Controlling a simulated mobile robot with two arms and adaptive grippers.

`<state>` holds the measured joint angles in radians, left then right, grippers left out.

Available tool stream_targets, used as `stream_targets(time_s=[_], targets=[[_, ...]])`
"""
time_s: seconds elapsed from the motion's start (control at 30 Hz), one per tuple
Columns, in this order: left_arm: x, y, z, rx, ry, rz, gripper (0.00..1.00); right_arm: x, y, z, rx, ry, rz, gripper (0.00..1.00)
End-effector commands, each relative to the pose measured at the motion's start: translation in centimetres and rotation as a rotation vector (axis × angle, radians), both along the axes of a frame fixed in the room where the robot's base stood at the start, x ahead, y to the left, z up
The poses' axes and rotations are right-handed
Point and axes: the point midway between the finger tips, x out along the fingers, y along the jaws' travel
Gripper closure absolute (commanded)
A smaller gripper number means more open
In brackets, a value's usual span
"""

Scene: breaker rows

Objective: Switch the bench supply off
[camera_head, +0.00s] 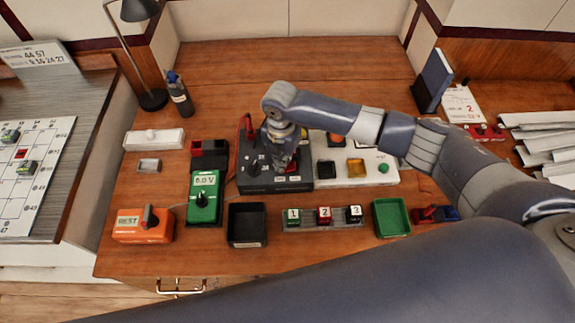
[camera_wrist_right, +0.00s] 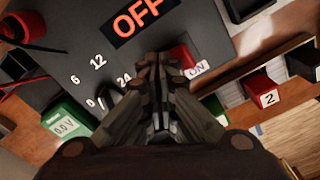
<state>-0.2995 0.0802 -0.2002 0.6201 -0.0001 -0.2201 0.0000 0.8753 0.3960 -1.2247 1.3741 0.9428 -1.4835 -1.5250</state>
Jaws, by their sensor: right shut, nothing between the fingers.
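The bench supply (camera_head: 262,183) is a dark grey box in the middle of the wooden bench. In the right wrist view its panel (camera_wrist_right: 75,45) has a display (camera_wrist_right: 140,16) reading OFF in orange and a dial scale with 0, 6, 12 and 24. A red switch (camera_wrist_right: 183,57) with an ON label beside it is partly hidden by the fingers. My right gripper (camera_head: 285,165) is over the supply's right part; its closed, empty fingertips (camera_wrist_right: 158,62) are right beside the red switch. I cannot tell whether they touch it. My left gripper is in neither view.
A green meter (camera_head: 204,205) reads 0.0 V in the right wrist view (camera_wrist_right: 67,124). An orange tester (camera_head: 143,230), black tray (camera_head: 247,241), numbered breakers (camera_head: 323,216) and green tray (camera_head: 391,234) line the front. A white panel (camera_head: 335,178) adjoins the supply's right.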

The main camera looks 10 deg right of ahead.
Motion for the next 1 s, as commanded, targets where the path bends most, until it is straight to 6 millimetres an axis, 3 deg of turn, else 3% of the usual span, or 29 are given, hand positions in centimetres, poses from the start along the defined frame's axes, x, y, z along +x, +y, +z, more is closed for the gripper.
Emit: stream_targets(time_s=[0.8, 1.0], targets=[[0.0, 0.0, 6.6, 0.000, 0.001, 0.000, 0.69, 0.0, 0.1, 6.7, 0.001, 0.000, 0.000, 1.00], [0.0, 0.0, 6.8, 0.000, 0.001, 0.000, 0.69, 0.0, 0.0, 6.9, 0.001, 0.000, 0.000, 1.00]])
